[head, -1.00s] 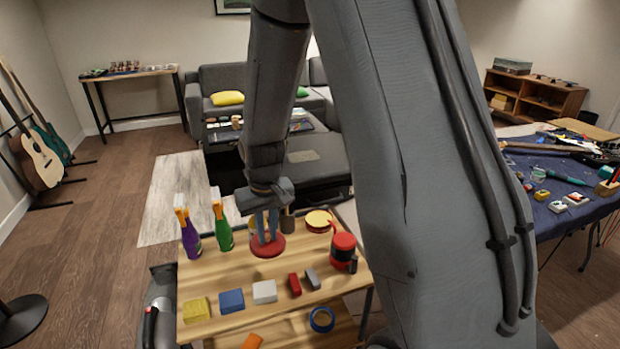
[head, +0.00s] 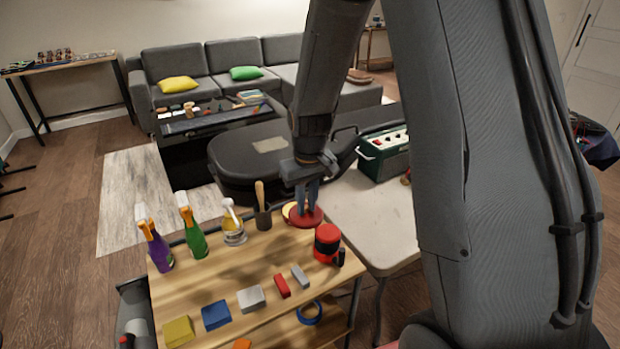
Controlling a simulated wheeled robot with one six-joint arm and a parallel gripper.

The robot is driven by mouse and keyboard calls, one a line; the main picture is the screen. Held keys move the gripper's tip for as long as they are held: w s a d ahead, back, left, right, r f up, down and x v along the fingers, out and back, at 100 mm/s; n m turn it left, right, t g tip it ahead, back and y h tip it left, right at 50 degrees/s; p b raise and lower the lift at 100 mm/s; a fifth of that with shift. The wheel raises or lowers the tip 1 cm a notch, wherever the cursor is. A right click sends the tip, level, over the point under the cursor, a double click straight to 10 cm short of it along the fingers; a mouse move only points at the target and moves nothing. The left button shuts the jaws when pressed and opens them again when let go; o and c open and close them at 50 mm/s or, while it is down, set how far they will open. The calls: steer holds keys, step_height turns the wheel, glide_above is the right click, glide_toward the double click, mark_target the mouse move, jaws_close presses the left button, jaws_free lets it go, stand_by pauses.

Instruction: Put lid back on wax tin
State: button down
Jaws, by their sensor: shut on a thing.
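My gripper (head: 307,196) points down over the back right corner of the wooden cart top. It is shut on a round, flat red lid (head: 305,219). The wax tin (head: 289,210) shows as a sliver of pale yellow just left of the lid and behind it. The lid and my fingers hide most of the tin. The lid overlaps the tin in the picture, but I cannot tell whether they touch.
A red and black canister (head: 326,243) stands in front. Spray bottles (head: 193,230) line the left, and coloured blocks (head: 250,298) the front. A pale table (head: 375,215) adjoins right.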

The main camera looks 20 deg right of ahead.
steer(key=w+n+g+y+p, duration=0.1)
steer(key=w+n+p, duration=0.2)
steer(key=w+n, duration=1.05)
steer(key=shift+s+d+f+n+b, duration=0.1)
steer(key=shift+s+f+n+b, duration=0.45)
steer(key=shift+f, duration=0.5)
steer(key=shift+s+f+n+b, duration=0.5)
steer(key=shift+s+f+n, duration=0.05)
steer(key=shift+f, duration=0.5)
steer(key=shift+s+d+f+n+b, duration=0.1)
steer(key=shift+s+f+n+b, duration=0.45)
steer(key=shift+f, duration=0.5)
steer(key=shift+f, duration=0.15)
steer(key=c, duration=1.1)
jaws_free()
